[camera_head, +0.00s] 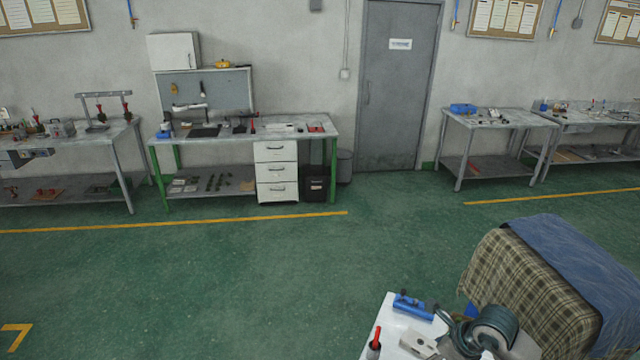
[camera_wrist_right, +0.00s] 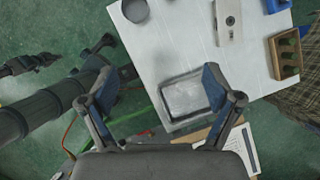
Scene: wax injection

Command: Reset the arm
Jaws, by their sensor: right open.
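My right gripper (camera_wrist_right: 160,82) is open in the right wrist view, its two blue-tipped fingers spread wide with nothing between them. It hangs over the near edge of a white table (camera_wrist_right: 185,40). A shallow grey metal tray (camera_wrist_right: 185,97) shows below and between the fingers; I cannot see contact. In the head view a dark rounded part of my arm (camera_head: 492,328) shows at the bottom right over the white table (camera_head: 372,312), with its gripper unclear. No left arm shows in the head view. A dark jointed claw-like part (camera_wrist_right: 28,65) at the left of the wrist view may be my left gripper; its jaws are unclear.
The white table holds a blue item (camera_head: 413,306), a red-handled tool (camera_head: 375,340) and a wooden block with green pieces (camera_wrist_right: 287,58). A plaid-and-blue covered object (camera_head: 530,280) stands beside it. Workbenches (camera_head: 245,135) line the wall. Green floor (camera_head: 260,280) is clear.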

